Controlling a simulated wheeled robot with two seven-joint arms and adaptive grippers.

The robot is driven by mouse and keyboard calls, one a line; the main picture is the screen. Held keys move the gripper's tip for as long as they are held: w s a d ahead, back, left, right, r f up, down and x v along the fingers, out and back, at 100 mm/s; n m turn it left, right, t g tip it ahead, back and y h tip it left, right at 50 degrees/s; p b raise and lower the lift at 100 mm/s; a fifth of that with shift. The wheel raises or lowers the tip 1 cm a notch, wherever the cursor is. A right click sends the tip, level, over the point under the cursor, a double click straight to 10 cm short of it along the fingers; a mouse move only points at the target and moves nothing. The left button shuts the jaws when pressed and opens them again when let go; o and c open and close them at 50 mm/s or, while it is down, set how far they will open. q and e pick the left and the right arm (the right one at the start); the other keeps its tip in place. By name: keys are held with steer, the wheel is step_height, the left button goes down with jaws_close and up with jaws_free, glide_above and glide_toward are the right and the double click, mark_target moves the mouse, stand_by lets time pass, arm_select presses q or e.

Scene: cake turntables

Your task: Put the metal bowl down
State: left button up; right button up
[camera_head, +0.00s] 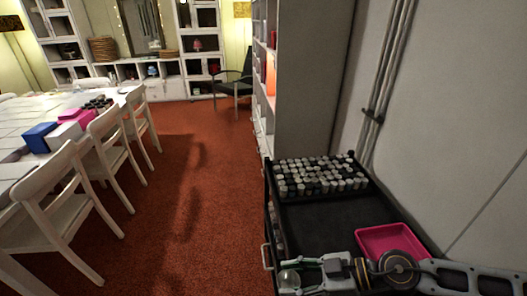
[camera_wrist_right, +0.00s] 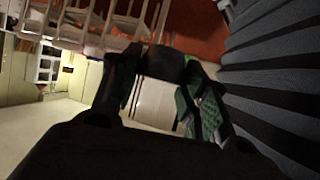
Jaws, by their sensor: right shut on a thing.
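The metal bowl (camera_head: 289,279) appears as a small, shiny, rounded thing at the bottom of the head view, at the end of my right arm. My right gripper (camera_head: 308,275) is shut on it at the near left corner of the dark cart. In the right wrist view, the fingers of my right gripper (camera_wrist_right: 163,66) have a dark shape between their tips; I cannot tell whether this is the bowl. Whether the bowl touches the cart is unclear. My left gripper is not in view.
The black cart (camera_head: 315,225) holds many small grey and white jars (camera_head: 318,175) at its far end and a pink tray (camera_head: 385,240) at the right. Its middle is bare. White chairs (camera_head: 60,205) and a long table (camera_head: 20,175) stand left, across red carpet.

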mark_target(280, 285)
steer(key=shift+a+r, duration=0.25)
steer(key=shift+a, duration=0.1)
steer(key=shift+s+a+r, duration=0.1)
steer(key=shift+a+r, duration=0.2)
steer(key=shift+a, duration=0.2)
steer(key=shift+a+r, duration=0.2)
steer(key=shift+a, duration=0.1)
steer(key=shift+a+r, duration=0.35)
steer(key=shift+a, duration=0.15)
steer(key=shift+s+a+r, duration=0.1)
steer(key=shift+a+r, duration=0.05)
steer(key=shift+a, duration=0.1)
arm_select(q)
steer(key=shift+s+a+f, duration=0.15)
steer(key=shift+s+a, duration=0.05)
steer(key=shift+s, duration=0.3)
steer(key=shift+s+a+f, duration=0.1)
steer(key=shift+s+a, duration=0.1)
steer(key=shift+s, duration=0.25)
arm_select(e)
steer(key=shift+s+a+r, duration=0.15)
steer(key=shift+a+r, duration=0.45)
steer(key=shift+a, duration=0.15)
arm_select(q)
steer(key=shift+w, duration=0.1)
